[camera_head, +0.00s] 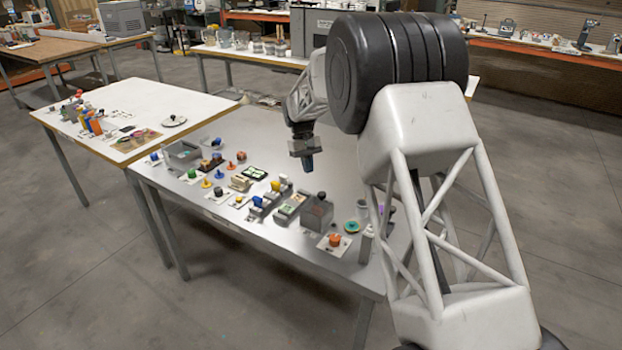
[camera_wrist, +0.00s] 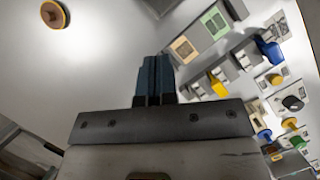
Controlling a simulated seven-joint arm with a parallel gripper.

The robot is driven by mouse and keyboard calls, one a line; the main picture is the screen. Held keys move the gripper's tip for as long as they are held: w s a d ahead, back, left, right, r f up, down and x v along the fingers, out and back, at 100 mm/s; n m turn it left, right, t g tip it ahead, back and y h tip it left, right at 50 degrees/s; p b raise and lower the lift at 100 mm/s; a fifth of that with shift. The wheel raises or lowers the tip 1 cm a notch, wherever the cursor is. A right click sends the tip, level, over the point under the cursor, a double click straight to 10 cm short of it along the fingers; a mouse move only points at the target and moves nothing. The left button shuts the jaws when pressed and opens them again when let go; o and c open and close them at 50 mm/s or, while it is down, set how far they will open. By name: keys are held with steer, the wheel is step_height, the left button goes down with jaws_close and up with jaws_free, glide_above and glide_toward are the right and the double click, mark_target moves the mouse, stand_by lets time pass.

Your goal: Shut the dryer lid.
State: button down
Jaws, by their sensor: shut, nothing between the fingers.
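My gripper (camera_head: 309,165) hangs over the middle of the metal table, its blue fingers pointing down. In the wrist view its fingers (camera_wrist: 155,68) are together with nothing between them. I cannot tell for certain which thing is the dryer. A grey box (camera_head: 318,214) with a dark knob near its top stands at the table's front right, below and right of my gripper and apart from it. A round brown disc with a knob (camera_wrist: 55,14) lies on bare table in the wrist view, away from the fingers. Whether either is the dryer or its lid is unclear.
Several small coloured parts and trays line the front of the metal table (camera_head: 250,138). Another grey box (camera_head: 183,154) stands at its left. A green disc (camera_head: 352,226) and an orange knob (camera_head: 335,240) are near the right. The table's back area is mostly clear.

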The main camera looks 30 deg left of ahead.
steer(key=v, duration=0.6)
steer(key=shift+r, duration=0.1)
stand_by(0.5)
